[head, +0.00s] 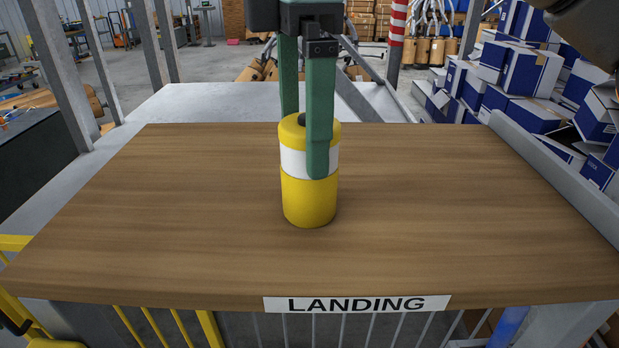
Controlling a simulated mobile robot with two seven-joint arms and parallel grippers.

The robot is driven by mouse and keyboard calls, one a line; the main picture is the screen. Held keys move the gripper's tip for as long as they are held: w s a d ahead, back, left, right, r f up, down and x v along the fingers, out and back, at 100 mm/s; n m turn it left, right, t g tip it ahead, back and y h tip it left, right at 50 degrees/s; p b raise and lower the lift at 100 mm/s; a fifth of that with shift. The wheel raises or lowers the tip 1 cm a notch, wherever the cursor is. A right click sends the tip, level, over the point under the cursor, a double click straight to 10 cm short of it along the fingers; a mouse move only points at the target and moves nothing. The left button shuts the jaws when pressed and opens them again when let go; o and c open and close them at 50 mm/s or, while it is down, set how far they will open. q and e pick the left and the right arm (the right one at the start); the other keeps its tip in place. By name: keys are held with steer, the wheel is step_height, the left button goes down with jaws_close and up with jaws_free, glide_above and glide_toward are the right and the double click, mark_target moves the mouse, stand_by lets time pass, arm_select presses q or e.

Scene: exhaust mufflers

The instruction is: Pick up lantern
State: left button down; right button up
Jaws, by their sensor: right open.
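A yellow cylinder with a white band, the lantern (308,203), stands upright on the wooden table (170,220). My right gripper (302,145) comes down from above with its two green fingers spread. One finger passes in front of the lantern's upper right side, down to the white band. The other finger shows behind or beside the lantern's top left, and its tip is hidden. I cannot tell whether either finger touches the lantern. My left gripper is not in view.
A white sign reading LANDING (357,304) is on the table's front edge. The tabletop around the lantern is clear. Blue and white boxes (525,72) are piled at the right, beyond a grey rail (560,175). Yellow railing (20,300) stands at the lower left.

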steer(key=f, duration=0.3)
steer(key=f+b, duration=0.1)
steer(key=f, duration=0.1)
steer(key=shift+d+f, duration=0.15)
steer(key=shift+d, duration=0.25)
steer(key=shift+f, duration=0.5)
steer(key=shift+c, duration=0.4)
steer(key=c, duration=1.4)
steer(key=shift+r, duration=0.1)
